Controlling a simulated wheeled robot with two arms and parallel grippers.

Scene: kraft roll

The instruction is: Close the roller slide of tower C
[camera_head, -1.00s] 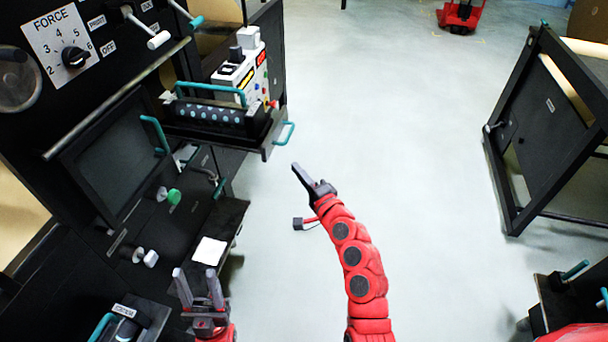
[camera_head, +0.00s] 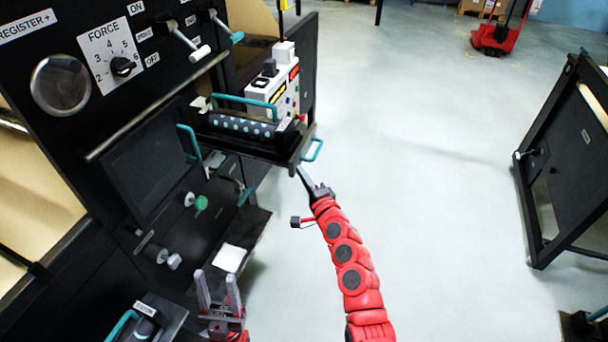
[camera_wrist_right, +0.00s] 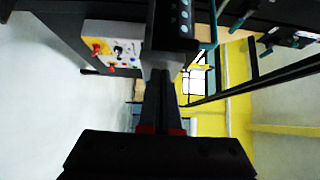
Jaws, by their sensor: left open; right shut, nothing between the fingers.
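The roller slide (camera_head: 290,148) stands out from the black machine tower, carrying a black roller with pale dots (camera_head: 250,127). It has a teal handle (camera_head: 314,149) on its front edge. No letter C is legible on it. My right gripper (camera_head: 300,170) is shut and empty, its tips at the slide's front edge just below the handle; I cannot tell if they touch. In the right wrist view the shut fingers (camera_wrist_right: 162,75) point at the dark slide, with the dotted roller (camera_wrist_right: 184,18) beyond. My left gripper (camera_head: 218,283) is open and empty, low near a ledge.
A control box (camera_head: 277,88) with coloured buttons stands behind the roller. A panel with a FORCE dial (camera_head: 122,66) and levers is at the upper left. A black frame (camera_head: 565,165) stands at the right, a red pallet truck (camera_head: 497,38) far back. The floor between is clear.

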